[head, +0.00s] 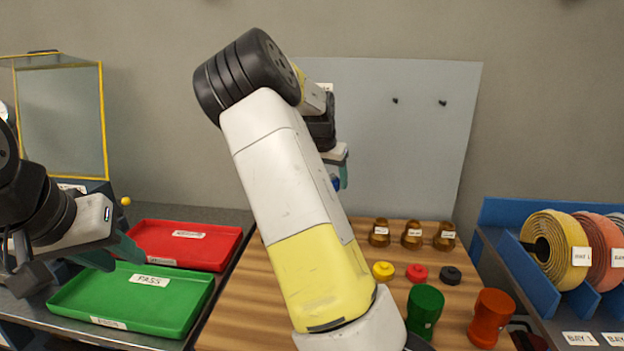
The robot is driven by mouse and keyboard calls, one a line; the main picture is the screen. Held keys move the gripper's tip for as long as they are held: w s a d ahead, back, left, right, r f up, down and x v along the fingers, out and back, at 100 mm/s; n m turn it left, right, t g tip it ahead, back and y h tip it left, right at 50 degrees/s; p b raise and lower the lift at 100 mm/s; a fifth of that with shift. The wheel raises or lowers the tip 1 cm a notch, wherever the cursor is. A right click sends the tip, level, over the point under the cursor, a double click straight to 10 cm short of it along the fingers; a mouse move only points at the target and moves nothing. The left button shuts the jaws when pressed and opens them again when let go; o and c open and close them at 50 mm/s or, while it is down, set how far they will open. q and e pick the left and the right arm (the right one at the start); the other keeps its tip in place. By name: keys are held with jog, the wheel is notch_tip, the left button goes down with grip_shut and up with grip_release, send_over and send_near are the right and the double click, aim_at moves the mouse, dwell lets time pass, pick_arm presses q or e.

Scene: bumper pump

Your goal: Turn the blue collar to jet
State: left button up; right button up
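A small blue piece (337,184), possibly the blue collar, shows just below my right gripper (341,174) at the grey back panel. My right arm crosses the middle of the view and hides most of that gripper and whatever it faces. I cannot tell whether the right gripper is shut on the blue piece or only beside it. The collar's setting and any jet mark are not visible. My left gripper (115,255) hangs above the trays at the left, its two teal fingers apart, with nothing seen between them.
A red tray (225,257) and a green PASS tray (62,300) lie at the left. The wooden board (240,310) carries amber bottles (413,236), small caps (418,273), a green pot (425,308) and an orange pot (490,316). A blue rack (505,213) with hose coils stands right.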

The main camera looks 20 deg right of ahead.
jog(key=c, duration=1)
jog(key=shift+m, duration=0.4)
jog(key=o, duration=1.3)
jog(key=shift+o, duration=0.2)
jog(key=v, duration=0.8)
jog(key=shift+w, duration=0.15)
